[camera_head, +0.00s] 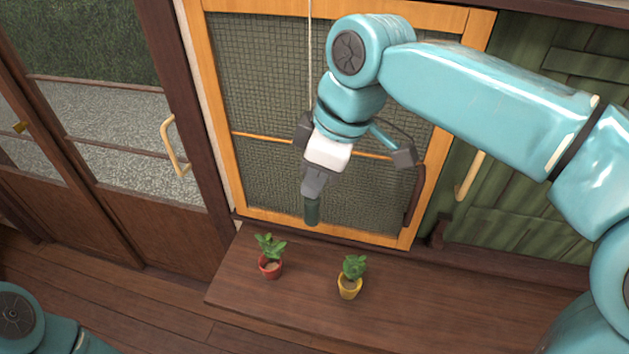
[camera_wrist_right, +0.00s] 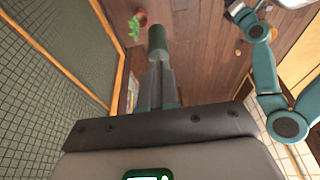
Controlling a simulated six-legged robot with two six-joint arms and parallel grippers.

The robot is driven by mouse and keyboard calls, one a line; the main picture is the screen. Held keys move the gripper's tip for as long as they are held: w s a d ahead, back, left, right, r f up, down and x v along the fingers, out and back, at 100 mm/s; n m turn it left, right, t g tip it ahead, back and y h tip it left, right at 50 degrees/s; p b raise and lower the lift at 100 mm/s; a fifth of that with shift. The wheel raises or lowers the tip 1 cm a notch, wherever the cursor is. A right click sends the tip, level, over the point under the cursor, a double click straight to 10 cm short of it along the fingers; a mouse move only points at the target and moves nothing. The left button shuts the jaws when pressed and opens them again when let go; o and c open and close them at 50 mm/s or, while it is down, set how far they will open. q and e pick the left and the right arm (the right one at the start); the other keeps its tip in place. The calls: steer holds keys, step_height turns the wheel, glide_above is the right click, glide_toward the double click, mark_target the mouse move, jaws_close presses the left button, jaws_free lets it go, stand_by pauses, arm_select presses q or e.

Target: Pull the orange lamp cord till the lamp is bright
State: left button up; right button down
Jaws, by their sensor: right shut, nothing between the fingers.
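A thin pale cord (camera_head: 309,45) hangs straight down from the top edge of the head view, in front of the mesh screen. Its lower part passes out of sight at my right wrist, and I see no orange on it. The lamp is outside both views. My right gripper (camera_head: 312,208) points down below the wrist, shut and empty, its dark green tips together. These tips also show in the right wrist view (camera_wrist_right: 157,40). I cannot tell how far the cord is from my right arm.
A red-potted plant (camera_head: 270,266) and a yellow-potted plant (camera_head: 349,286) stand on the wooden ledge (camera_head: 420,310) below my right gripper. Behind is an orange-framed mesh screen (camera_head: 265,185). A glass door (camera_head: 130,120) with a pale handle is at left, green wooden panels (camera_head: 510,215) at right.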

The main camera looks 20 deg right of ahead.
mark_target(318, 202)
steer(key=shift+s+d+f, duration=0.1)
steer(key=shift+s+f, duration=0.15)
steer(key=shift+f, duration=0.1)
steer(key=shift+w+f, duration=0.15)
steer(key=shift+w, duration=0.1)
steer(key=shift+s+f+b, duration=0.15)
steer(key=shift+f+b, duration=0.2)
steer(key=shift+f, duration=0.05)
step_height(318, 202, down, 4)
steer(key=b, duration=0.2)
steer(key=shift+r+b, duration=0.25)
steer(key=shift+b, duration=0.15)
steer(key=shift+s+r, duration=0.1)
steer(key=shift+s, duration=0.05)
